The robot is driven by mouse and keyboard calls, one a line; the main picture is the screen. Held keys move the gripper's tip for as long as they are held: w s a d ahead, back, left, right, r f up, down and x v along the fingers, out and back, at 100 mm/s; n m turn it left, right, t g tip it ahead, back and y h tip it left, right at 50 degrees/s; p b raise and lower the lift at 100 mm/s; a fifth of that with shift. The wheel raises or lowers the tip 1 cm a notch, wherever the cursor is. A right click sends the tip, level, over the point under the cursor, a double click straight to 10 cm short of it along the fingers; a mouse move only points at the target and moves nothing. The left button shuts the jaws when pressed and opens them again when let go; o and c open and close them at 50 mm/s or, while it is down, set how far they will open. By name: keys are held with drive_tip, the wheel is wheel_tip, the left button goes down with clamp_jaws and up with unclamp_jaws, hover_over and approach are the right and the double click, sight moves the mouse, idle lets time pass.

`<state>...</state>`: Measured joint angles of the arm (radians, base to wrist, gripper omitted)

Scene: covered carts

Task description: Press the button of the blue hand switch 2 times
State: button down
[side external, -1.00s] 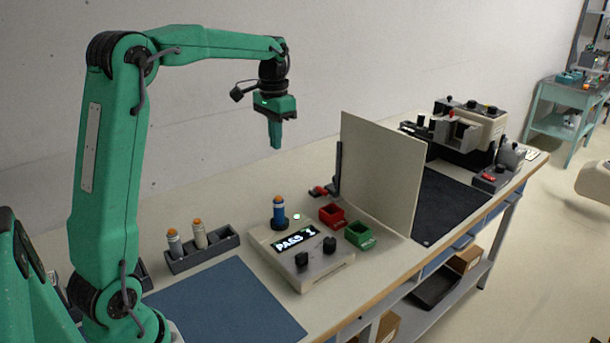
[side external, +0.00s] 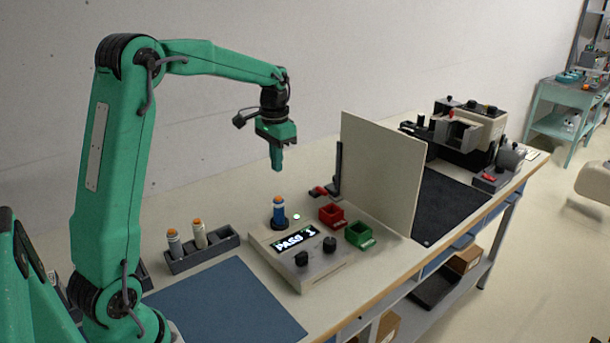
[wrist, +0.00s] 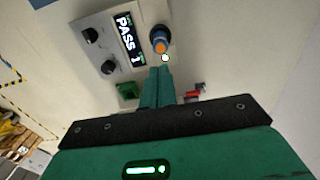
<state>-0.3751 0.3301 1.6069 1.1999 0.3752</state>
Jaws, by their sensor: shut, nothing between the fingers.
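The blue hand switch (side external: 279,209) stands upright at the back left of a pale control box, with an orange button (side external: 278,198) on top. In the wrist view the blue switch (wrist: 159,36) and its orange button (wrist: 160,47) show just beyond the fingertips. My gripper (side external: 277,169) is shut and empty, pointing down above the switch with a clear gap. In the wrist view my gripper (wrist: 162,72) has its fingers together. The box's display (side external: 297,238) reads "PASS 1", and a small light (side external: 296,217) glows beside the switch.
A grey rack (side external: 205,252) with two white, orange-topped switches stands left of the box. Red (side external: 331,215) and green (side external: 360,235) bins sit to its right. A tall cream panel (side external: 382,170) stands behind them. A blue mat (side external: 225,305) lies clear in front.

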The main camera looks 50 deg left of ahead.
sight(278, 198)
drive_tip(key=shift+f, duration=3.95)
drive_tip(key=shift+f, duration=0.15)
drive_tip(key=shift+f, duration=0.9)
wheel_tip(278, 198, up, 15)
drive_tip(key=shift+w, duration=0.15)
drive_tip(key=shift+r, duration=0.15)
